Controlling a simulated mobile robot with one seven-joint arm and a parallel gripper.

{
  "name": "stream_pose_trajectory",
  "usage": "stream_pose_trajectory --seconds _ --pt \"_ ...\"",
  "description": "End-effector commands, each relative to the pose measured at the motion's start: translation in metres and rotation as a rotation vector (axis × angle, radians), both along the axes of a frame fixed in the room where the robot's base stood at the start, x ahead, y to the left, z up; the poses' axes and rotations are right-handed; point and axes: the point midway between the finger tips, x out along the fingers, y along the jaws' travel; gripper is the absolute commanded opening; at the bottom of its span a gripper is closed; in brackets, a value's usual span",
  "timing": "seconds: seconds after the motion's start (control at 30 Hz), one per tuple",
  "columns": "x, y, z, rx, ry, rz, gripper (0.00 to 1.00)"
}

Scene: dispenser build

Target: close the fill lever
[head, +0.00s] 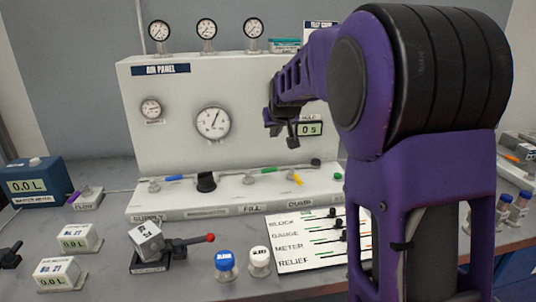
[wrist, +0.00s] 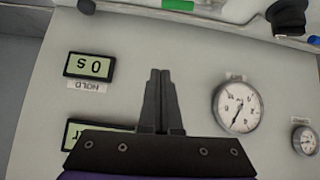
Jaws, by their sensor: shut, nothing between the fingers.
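The fill lever has a green handle (head: 268,170) on the sloped base of the air panel, above and right of the FILL label (head: 250,208). In the head view the handle lies roughly along the pipe line. The wrist view is upside down, and the green handle (wrist: 178,5) shows at its top edge, partly cut off. My gripper (head: 290,142) is up in front of the panel, above and right of the lever and apart from it. Its fingers (wrist: 160,72) are together and empty, over the bare panel face between the displays and the large gauge.
A black regulator knob (head: 205,182) and blue handle (head: 175,177) stand left of the lever; a yellow handle (head: 298,180) stands right. A large gauge (head: 212,122) and a timer display (head: 309,129) are on the panel. A red-tipped clamp (head: 190,243) and bottles stand in front.

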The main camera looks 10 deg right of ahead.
Motion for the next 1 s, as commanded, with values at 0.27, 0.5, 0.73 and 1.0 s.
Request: stream_pose_trajectory --seconds 0.27,0.5,0.73,1.0 --pt "-0.011 0.009 -0.03 0.055 0.067 -0.022 0.0" --pt "-0.01 0.009 -0.029 0.054 0.065 -0.02 0.0" --pt "0.003 0.009 -0.044 0.052 0.067 -0.021 0.0" --pt "0.04 0.009 -0.084 0.052 0.066 -0.021 0.0"
